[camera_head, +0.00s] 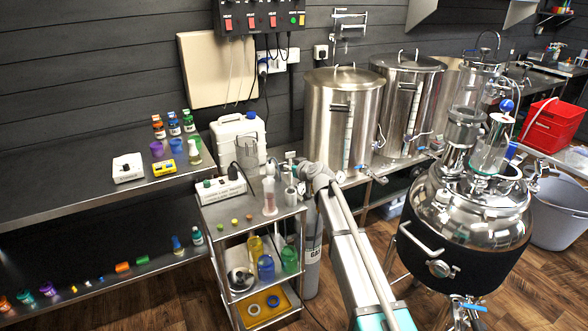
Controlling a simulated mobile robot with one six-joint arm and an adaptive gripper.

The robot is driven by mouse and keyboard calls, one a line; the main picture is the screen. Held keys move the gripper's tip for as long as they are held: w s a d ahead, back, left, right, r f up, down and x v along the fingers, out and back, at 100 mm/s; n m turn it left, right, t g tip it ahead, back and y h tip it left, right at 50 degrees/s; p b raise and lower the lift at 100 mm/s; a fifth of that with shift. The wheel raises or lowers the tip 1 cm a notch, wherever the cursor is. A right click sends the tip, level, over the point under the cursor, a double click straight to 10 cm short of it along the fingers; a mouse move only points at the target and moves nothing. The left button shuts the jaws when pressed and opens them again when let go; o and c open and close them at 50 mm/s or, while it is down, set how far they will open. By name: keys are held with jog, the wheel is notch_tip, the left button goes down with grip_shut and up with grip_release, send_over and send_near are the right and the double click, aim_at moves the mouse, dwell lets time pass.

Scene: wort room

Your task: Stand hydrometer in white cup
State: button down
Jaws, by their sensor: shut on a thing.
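My gripper (292,170) is at the end of my arm, over the right side of the steel trolley's top shelf. It is small in the picture and shut on a slim thing that appears to be the hydrometer, whose outline is hard to make out. A pale, whitish cup (290,196) stands just below my gripper near the trolley's right edge. I cannot tell whether the hydrometer's lower end is inside the cup or above it. A clear measuring cylinder (269,192) with a pinkish foot stands upright just left of the cup.
A large steel pot (342,115) stands behind my arm. A shiny fermenter (465,215) stands to the right.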

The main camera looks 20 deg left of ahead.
jog(key=shift+f, duration=0.35)
jog(key=c, duration=0.6)
grip_release()
jog(key=shift+c, duration=0.2)
dwell(0.8)
jog(key=shift+d, duration=0.1)
